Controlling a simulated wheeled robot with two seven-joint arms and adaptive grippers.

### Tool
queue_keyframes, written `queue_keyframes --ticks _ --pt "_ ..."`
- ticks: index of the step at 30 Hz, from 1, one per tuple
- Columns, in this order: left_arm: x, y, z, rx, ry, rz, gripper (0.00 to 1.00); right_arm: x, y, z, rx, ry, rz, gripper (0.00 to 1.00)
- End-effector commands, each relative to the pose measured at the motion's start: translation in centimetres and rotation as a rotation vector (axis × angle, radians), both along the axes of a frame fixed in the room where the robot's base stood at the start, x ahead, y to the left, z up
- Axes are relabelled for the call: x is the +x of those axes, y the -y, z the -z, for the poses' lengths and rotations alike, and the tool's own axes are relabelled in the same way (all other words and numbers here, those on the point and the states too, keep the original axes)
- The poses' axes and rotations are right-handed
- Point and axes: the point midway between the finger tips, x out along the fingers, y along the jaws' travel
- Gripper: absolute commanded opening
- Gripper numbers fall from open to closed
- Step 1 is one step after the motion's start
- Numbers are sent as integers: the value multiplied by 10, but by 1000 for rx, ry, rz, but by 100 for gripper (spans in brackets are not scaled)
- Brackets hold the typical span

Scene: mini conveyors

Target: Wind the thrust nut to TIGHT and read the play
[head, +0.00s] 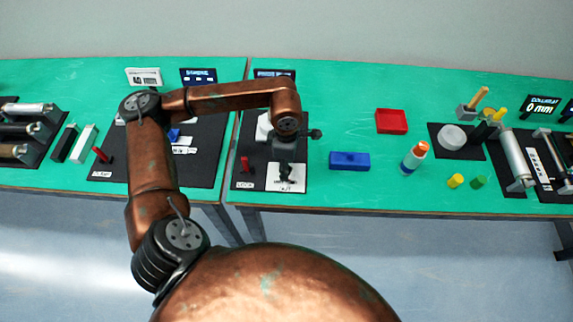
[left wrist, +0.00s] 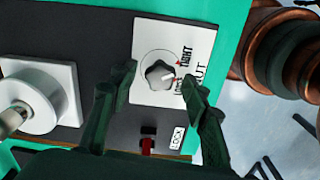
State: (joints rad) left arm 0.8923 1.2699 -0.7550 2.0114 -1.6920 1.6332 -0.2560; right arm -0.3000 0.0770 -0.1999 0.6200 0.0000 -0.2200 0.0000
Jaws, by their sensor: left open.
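The plate is lettered TIGHT, with a second mark partly hidden by a finger. In the head view my left gripper (head: 286,172) is over the white plate (head: 299,186) and hides most of the knob. My right gripper is not in view.
A red lever (head: 245,163) by a LOCK label stands left of the plate. A dark display (head: 275,73) is behind, partly covered by my arm. A blue block (head: 349,161), red tray (head: 391,122) and orange-topped bottle (head: 414,157) stand to the right.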

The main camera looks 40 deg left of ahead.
Motion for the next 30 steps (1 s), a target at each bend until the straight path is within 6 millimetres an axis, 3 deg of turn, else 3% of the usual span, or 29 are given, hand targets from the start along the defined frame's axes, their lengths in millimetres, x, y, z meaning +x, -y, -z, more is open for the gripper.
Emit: queue_keyframes --ticks 8,21,30 --pt "0 0 -17 1 2 0 43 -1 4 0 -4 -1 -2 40" --pt "1 0 -102 -1 3 0 43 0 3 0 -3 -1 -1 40" --pt "0 0 -120 0 0 0 43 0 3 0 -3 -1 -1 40"
